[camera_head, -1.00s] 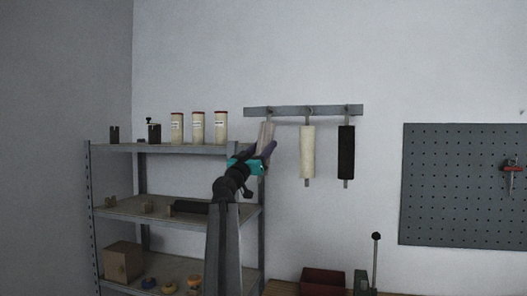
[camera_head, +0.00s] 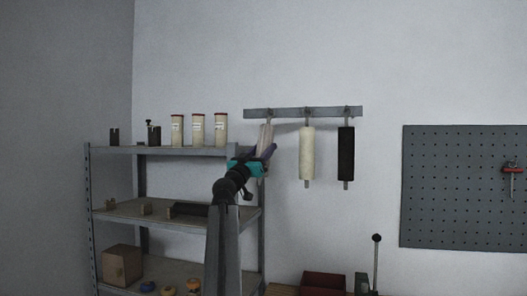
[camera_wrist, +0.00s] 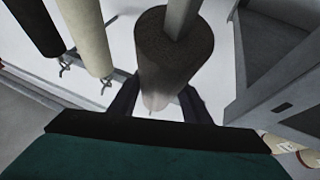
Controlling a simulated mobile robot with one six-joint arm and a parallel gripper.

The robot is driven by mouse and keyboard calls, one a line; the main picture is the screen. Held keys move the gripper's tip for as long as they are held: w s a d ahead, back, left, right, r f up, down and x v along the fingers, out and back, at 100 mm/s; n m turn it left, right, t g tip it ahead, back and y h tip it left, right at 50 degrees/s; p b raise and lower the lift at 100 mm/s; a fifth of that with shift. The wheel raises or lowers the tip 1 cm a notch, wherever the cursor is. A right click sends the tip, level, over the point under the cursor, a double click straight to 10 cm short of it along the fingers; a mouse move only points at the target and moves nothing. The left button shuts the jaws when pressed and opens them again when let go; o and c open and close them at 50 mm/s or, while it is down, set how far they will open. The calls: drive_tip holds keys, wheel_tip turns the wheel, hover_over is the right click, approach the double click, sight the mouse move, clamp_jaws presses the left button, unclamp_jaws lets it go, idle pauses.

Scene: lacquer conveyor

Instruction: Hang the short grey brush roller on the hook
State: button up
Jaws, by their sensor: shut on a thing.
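The short grey brush roller (camera_head: 265,135) is in my gripper (camera_head: 268,152), upright or slightly tilted, just below the left end of the wall hook rail (camera_head: 290,113). In the wrist view the grey roller (camera_wrist: 172,50) stands between the two dark fingers (camera_wrist: 158,104), its shaft pointing toward the top edge. Its upper end is close to the leftmost hook; I cannot tell whether it touches. A cream roller (camera_head: 307,153) hangs from the middle hook and a black roller (camera_head: 346,154) from the right one.
A metal shelf (camera_head: 185,151) stands left of my arm, with several cream tins (camera_head: 199,130) on top. A grey pegboard (camera_head: 450,190) is on the wall at right. A red bin (camera_head: 323,284) and a lever (camera_head: 376,262) are low in front. The wall above the rail is clear.

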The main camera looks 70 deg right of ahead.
drive_tip(key=o, duration=1.3)
drive_tip(key=shift+a, duration=0.1)
drive_tip(key=shift+w+a+f+b, duration=0.1)
drive_tip(key=shift+a+f+b, duration=0.3)
drive_tip(key=shift+a, duration=0.1)
drive_tip(key=b+v, duration=0.4)
drive_tip(key=v, duration=0.8)
drive_tip(key=shift+a, duration=0.2)
